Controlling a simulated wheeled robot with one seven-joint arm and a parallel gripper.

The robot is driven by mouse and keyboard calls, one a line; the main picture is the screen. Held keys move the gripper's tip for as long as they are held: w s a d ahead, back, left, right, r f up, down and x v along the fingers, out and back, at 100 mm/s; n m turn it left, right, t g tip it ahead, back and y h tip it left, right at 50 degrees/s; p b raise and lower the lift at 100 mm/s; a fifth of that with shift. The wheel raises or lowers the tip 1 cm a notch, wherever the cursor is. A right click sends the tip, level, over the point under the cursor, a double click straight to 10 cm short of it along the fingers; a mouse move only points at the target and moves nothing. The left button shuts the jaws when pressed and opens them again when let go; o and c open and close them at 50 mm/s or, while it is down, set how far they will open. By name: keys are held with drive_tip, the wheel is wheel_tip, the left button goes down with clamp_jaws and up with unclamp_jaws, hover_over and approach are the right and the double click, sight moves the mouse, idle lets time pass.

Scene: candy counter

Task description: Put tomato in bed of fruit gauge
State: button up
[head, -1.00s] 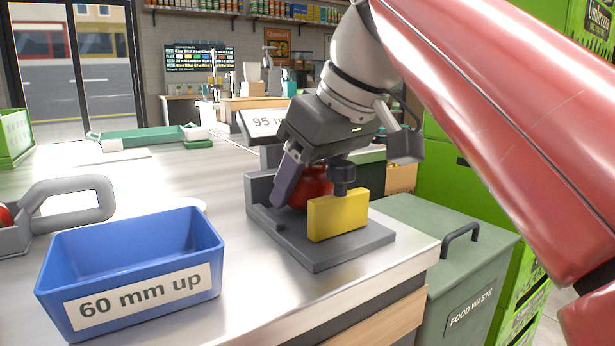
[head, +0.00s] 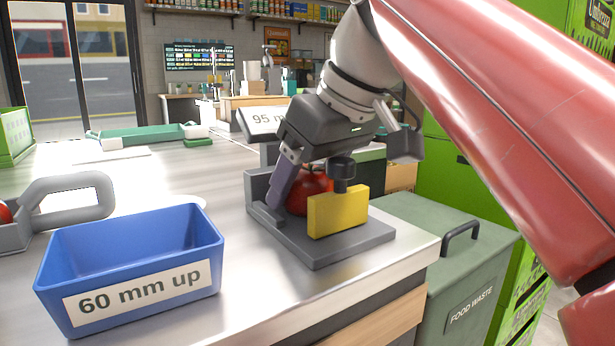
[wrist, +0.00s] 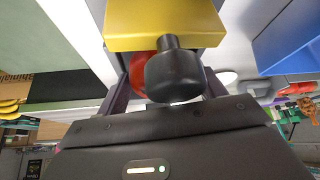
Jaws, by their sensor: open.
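The red tomato (head: 309,189) sits in the bed of the grey fruit gauge (head: 325,251), behind the gauge's yellow jaw block (head: 337,214). A dark knob (head: 342,174) stands at the block. In the wrist view the tomato (wrist: 140,68) is mostly hidden by the knob (wrist: 173,75) and the yellow block (wrist: 165,22). My gripper (head: 292,193) is open, its fingers reaching down around the tomato. The near finger shows at the tomato's left; the other is hidden in the head view. I cannot tell whether the fingers touch the tomato.
A blue bin (head: 135,262) labelled "60 mm up" stands at the front left. A grey handled tool (head: 75,200) with something red is at the left edge. A green food waste bin (head: 440,260) stands beyond the counter's right edge.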

drive_tip(key=shift+r, duration=0.1)
drive_tip(key=shift+p+v, duration=2.25)
drive_tip(key=shift+v, duration=0.65)
drive_tip(key=o, duration=0.5)
drive_tip(key=shift+o, duration=0.2)
